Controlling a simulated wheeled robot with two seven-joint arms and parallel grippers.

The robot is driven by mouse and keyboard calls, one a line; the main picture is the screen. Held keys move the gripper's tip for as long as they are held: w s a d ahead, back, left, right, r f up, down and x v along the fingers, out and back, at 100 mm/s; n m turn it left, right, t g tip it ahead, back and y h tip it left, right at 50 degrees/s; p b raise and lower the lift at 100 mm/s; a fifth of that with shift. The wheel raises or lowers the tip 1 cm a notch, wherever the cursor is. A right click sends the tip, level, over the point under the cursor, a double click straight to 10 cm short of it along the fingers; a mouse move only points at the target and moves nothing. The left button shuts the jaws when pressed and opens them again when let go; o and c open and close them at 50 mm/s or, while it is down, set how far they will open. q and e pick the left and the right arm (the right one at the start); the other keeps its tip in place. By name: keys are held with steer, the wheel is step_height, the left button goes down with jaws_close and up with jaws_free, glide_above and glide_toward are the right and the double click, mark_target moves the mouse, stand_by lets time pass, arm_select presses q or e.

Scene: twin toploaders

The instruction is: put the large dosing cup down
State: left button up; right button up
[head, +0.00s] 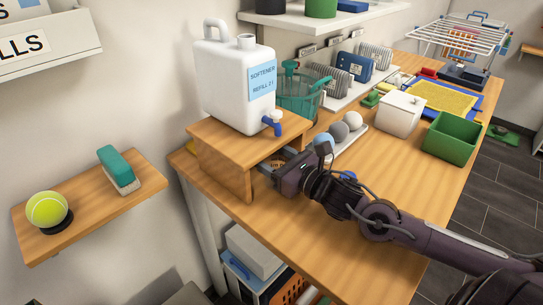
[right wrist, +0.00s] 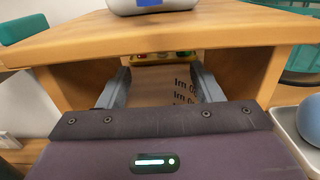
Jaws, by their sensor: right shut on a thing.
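The large dosing cup (right wrist: 160,90) is see-through with dark printed markings. It shows in the right wrist view between the two grey fingers of my right gripper (right wrist: 161,86), which is shut on it. In the head view my right gripper (head: 284,164) reaches in under the wooden riser (head: 220,142) from its open side, at tabletop height. The cup is mostly hidden there by the gripper and riser, and I cannot tell whether its base touches the table. The white softener canister (head: 232,85) with a blue tap (head: 272,122) stands on the riser. My left gripper is not in view.
A tray with several balls (head: 339,131) lies close to the gripper's right. Behind are a green basket (head: 298,98), a white box (head: 400,113) and a green bin (head: 452,137). The table's front (head: 345,255) is clear. The riser's top and sides enclose the gripper closely.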

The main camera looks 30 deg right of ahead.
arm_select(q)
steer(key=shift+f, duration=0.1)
arm_select(e)
steer(key=shift+f, duration=0.1)
steer(key=o, duration=1)
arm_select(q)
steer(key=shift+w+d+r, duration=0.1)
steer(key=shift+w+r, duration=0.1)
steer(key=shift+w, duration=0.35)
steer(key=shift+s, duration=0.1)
